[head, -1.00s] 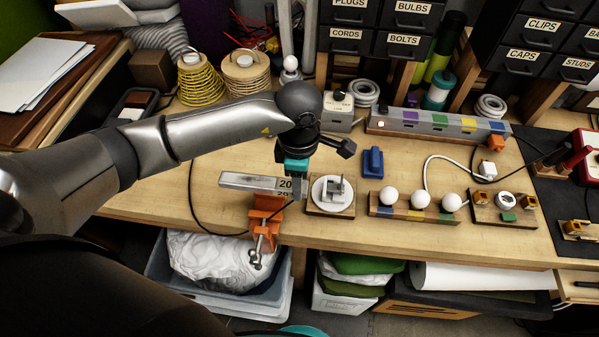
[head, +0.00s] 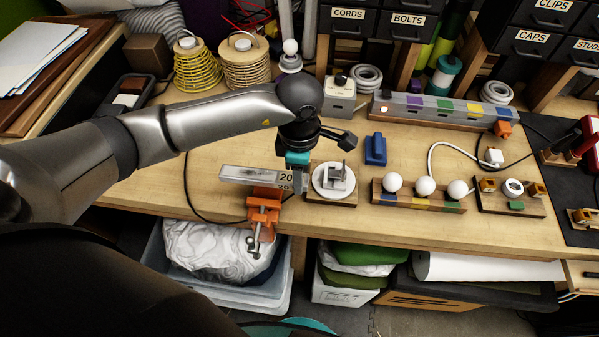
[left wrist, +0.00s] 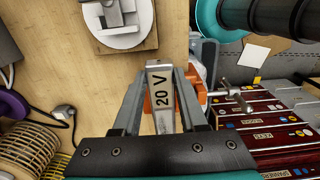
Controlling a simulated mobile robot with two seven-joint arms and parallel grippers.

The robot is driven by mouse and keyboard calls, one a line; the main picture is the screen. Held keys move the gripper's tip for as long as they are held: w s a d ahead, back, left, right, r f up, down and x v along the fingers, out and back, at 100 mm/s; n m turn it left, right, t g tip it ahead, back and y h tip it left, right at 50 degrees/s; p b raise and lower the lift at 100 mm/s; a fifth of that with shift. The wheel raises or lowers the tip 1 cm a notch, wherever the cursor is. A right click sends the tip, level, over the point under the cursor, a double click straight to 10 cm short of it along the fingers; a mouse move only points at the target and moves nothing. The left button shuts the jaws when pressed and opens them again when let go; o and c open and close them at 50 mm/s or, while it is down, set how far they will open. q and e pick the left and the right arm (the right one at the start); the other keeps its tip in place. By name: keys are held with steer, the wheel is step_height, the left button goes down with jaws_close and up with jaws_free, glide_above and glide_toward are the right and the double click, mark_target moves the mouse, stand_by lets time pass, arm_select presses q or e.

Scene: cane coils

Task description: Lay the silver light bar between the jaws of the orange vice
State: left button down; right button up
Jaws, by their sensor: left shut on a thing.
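The silver light bar (head: 247,175) is a long grey bar with a black "20 V" label at its right end. My left gripper (head: 297,182) is shut on that labelled end. The left wrist view shows the bar (left wrist: 161,95) between the two fingers (left wrist: 160,105). The orange vice (head: 264,203) is clamped at the bench's front edge. The bar lies level across the top of the vice in the head view. Orange vice parts (left wrist: 194,88) show on both sides of the bar in the wrist view. The jaw gap is hidden, so I cannot tell whether the bar sits in it.
A white disc on a wooden board (head: 333,180) stands just right of my gripper. A blue block (head: 375,149) and a board with white bulbs (head: 419,193) lie further right. Wire coils (head: 200,68) stand behind my arm. Bare bench lies left of the bar.

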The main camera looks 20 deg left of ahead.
arm_select(q)
steer(key=shift+f+b, duration=2.25)
steer(key=shift+f, duration=0.55)
steer(key=shift+c, duration=1.8)
jaws_free()
step_height(320, 180, up, 15)
steer(key=shift+r, duration=0.2)
